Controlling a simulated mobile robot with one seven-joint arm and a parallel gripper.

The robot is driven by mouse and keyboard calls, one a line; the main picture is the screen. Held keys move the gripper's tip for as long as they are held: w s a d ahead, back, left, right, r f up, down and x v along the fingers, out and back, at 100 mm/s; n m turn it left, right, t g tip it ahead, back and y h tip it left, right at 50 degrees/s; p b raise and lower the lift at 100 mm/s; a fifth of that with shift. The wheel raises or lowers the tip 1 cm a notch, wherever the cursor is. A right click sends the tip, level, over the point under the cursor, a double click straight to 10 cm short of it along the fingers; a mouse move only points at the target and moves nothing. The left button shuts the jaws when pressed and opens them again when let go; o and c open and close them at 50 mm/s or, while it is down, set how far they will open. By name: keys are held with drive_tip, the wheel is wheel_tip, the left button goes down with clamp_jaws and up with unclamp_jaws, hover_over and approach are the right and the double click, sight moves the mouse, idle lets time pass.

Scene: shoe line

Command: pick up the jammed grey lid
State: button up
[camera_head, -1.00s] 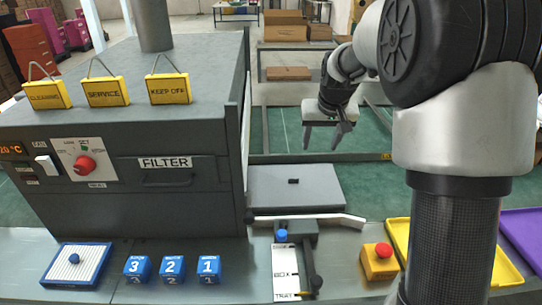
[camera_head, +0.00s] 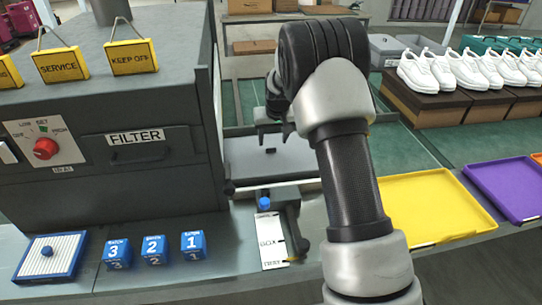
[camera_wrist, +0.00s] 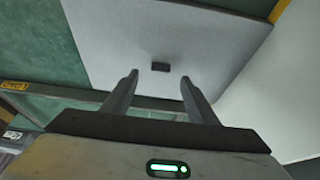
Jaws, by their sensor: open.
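The grey lid (camera_head: 245,157) lies flat behind the bench edge, to the right of the grey oven housing, with a small black knob (camera_head: 270,150) on top. In the wrist view the lid (camera_wrist: 205,45) fills the upper middle, and its knob (camera_wrist: 160,68) shows just beyond and between the fingertips. My gripper (camera_head: 274,130) is above the lid's far part in the head view. In the wrist view my gripper (camera_wrist: 158,80) has its two fingers spread with nothing between them. The fingers look apart from the knob; the exact height gap cannot be told.
A pale bar (camera_head: 285,186) runs along the lid's near side. The oven housing (camera_head: 110,100) stands close on the left. Blue numbered blocks (camera_head: 154,250) sit on the bench. A yellow tray (camera_head: 425,205), a purple tray (camera_head: 510,185) and white shoes on boxes (camera_head: 430,70) are at right.

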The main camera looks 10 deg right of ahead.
sight(271, 154)
drive_tip(key=shift+b+x, duration=0.4)
drive_tip(key=shift+x, duration=2.35)
drive_tip(key=shift+a, duration=0.1)
drive_tip(key=shift+c, duration=0.4)
drive_tip(key=c, duration=1.1)
